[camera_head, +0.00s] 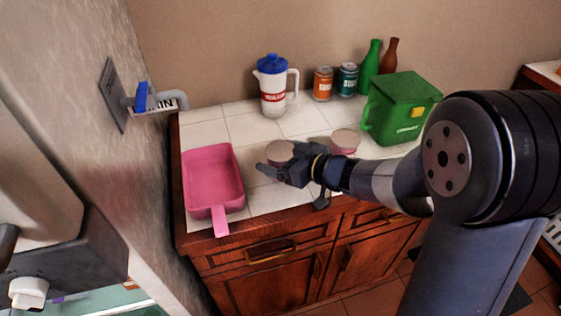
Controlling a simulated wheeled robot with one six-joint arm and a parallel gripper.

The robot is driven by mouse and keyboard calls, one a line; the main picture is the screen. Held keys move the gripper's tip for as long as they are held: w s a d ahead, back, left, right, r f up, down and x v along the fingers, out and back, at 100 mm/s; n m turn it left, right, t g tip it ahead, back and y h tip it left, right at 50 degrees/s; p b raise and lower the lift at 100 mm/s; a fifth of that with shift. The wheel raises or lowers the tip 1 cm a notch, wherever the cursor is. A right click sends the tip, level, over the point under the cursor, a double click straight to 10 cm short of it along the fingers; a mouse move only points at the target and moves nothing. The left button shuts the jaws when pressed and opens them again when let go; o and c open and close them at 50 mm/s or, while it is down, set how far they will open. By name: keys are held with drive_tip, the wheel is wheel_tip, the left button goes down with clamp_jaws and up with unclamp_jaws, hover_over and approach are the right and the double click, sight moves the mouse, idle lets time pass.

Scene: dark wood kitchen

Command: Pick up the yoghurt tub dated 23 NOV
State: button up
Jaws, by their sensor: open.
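Two round tubs with pale pinkish lids stand on the white tiled counter. The left tub (280,151) is right at my gripper (270,168), which is open with its fingers low around or beside it; I cannot tell which. The right tub (345,141) stands behind my wrist, its lower part partly hidden by my arm. No date can be read on either tub, so I cannot tell which one is dated 23 NOV.
A pink pan-like tray (212,172) lies to the left. A white jug (272,86) with a blue lid, an orange can (323,83), a teal can (347,79), a green bottle (369,67), a brown bottle (389,56) and a green bin (397,108) stand behind.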

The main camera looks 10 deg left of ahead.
drive_tip(key=shift+c, duration=0.5)
drive_tip(key=c, duration=1.1)
